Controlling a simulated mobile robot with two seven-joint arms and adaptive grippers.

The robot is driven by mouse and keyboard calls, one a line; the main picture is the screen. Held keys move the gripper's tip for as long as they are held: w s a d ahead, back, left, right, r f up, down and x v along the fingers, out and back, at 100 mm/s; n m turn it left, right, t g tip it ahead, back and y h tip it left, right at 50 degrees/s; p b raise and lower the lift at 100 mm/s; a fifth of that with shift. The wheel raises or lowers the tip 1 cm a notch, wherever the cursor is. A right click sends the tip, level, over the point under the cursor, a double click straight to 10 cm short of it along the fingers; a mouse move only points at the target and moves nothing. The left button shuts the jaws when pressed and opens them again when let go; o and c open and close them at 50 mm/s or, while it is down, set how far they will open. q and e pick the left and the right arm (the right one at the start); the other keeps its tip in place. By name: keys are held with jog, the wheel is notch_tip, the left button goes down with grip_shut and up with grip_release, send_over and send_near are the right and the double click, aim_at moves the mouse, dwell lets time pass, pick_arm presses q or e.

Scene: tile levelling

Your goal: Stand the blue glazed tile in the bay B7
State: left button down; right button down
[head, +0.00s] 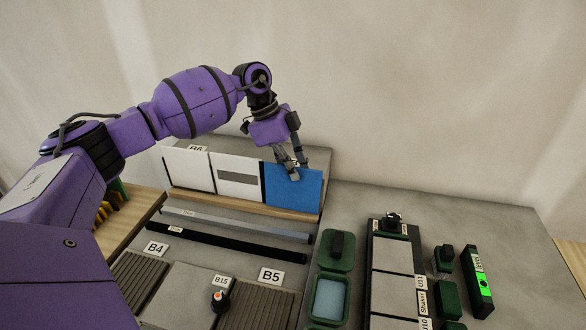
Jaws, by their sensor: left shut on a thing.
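The blue glazed tile (291,191) is upright at the right end of the wooden rack (235,203) at the back of the table. My left gripper (297,171) is shut on its top edge from above. The tile's lower edge is at or just above the rack's ledge; I cannot tell which. To its left stand a white tile with a grey band (239,176) and a plain white tile (188,169). A label reading B6 (196,149) shows behind the white tile. I cannot read a B7 label; a label behind the blue tile is mostly hidden. My right gripper is out of view.
A grey bar (235,224) and a black bar (232,247) lie in front of the rack. Ribbed bays marked B4 (156,248) and B5 (270,276) are nearer. Green trays (330,298), a tile strip (394,257) and a green-lit level (479,281) stand to the right.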

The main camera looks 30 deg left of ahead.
pick_arm(q)
jog(key=shift+f, duration=0.15)
jog(key=c, duration=1.8)
grip_release()
jog(key=shift+c, duration=0.2)
